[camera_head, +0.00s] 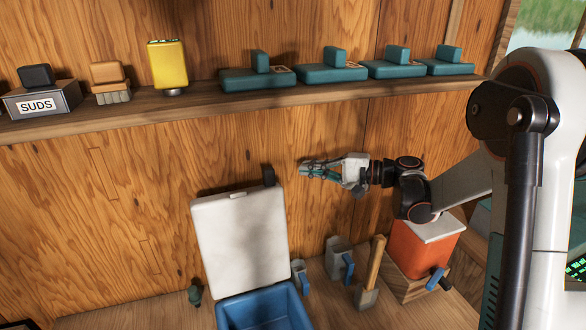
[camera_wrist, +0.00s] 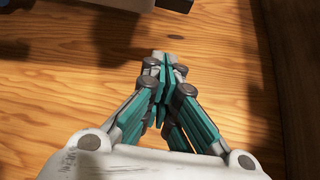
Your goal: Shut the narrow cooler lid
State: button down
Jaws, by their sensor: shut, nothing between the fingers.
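The cooler has a blue body (camera_head: 264,308) and a white lid (camera_head: 242,243). The lid stands open, tilted up toward the wooden wall behind. A small dark piece (camera_head: 268,175) shows at the lid's upper right corner. My gripper (camera_head: 304,169) is above and to the right of the lid's top edge, apart from it, pointing left. In the wrist view my gripper's teal fingers (camera_wrist: 162,62) are closed together with nothing between them. The cooler's lower part is cut off by the picture's bottom edge.
A shelf (camera_head: 130,118) above holds a SUDS box (camera_head: 42,98), a yellow item (camera_head: 168,65) and several teal blocks (camera_head: 330,72). An orange box with white lid (camera_head: 422,250), a wooden-handled tool (camera_head: 374,268) and grey cups (camera_head: 338,258) stand right of the cooler.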

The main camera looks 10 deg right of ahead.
jog(key=b+x, duration=0.1)
jog(key=x, duration=0.8)
jog(key=shift+a, duration=0.25)
jog(key=shift+s+d+r+b, duration=0.1)
jog(key=shift+s+d, duration=0.05)
jog(key=shift+s, duration=0.45)
jog(key=shift+s+d+r+b, duration=0.15)
jog(key=shift+s+d, duration=0.05)
jog(key=shift+s, duration=0.4)
jog(key=shift+s+d+r+b, duration=0.1)
jog(key=shift+s+d, duration=0.05)
jog(key=shift+s, duration=0.45)
